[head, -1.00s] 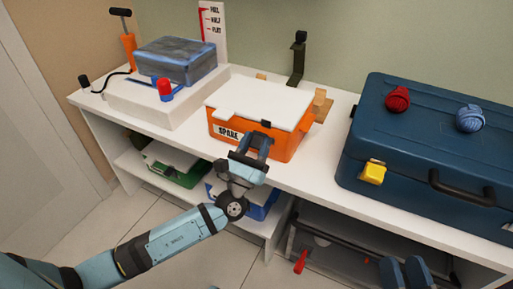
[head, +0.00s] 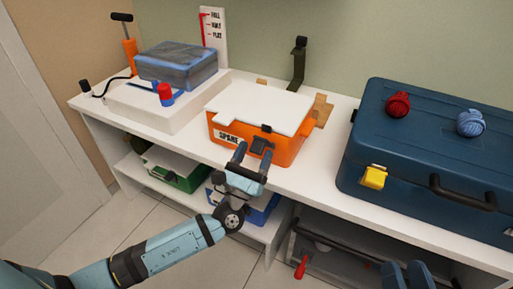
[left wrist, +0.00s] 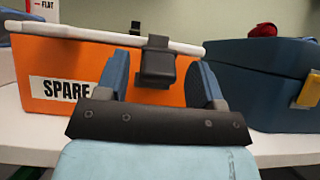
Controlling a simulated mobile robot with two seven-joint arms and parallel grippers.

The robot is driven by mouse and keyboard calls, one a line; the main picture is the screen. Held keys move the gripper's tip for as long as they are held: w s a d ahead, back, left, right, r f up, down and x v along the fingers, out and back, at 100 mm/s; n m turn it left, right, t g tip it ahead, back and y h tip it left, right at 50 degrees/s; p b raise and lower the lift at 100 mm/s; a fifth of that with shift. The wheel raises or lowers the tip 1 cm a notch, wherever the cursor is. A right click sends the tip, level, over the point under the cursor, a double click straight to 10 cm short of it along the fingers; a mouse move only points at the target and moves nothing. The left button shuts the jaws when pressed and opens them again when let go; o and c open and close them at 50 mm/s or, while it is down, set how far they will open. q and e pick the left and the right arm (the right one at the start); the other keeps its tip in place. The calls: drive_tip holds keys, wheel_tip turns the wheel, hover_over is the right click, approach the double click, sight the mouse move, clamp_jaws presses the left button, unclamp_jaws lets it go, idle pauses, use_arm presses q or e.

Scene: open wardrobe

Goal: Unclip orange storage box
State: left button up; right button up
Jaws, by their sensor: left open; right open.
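The orange storage box (head: 285,152) stands on the white bench top, with a white lid (head: 262,108) and a "SPARE" label on its front. It fills much of the left wrist view (left wrist: 60,55). A black clip (left wrist: 157,68) is on its front; it also shows in the head view (head: 260,145), below a small black piece at the lid edge (head: 267,129). My left gripper (head: 253,153) is open at the box front, one finger on each side of the clip. Whether the fingers touch it I cannot tell. My right gripper (head: 405,274) is open and empty at the bottom right.
A large blue case (head: 440,150) with a yellow latch stands right of the box. A blue-grey box (head: 177,62) sits on a white block at left. A black upright lever (head: 299,65) is behind. Green and blue boxes are on the shelf below. Bench front edge lies under my left gripper.

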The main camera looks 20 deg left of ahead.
use_arm(q)
drive_tip(key=v, duration=1.2)
use_arm(e)
drive_tip(key=shift+f, duration=0.35)
use_arm(q)
drive_tip(key=shift+s, duration=0.1)
use_arm(e)
drive_tip(key=shift+r, duration=0.1)
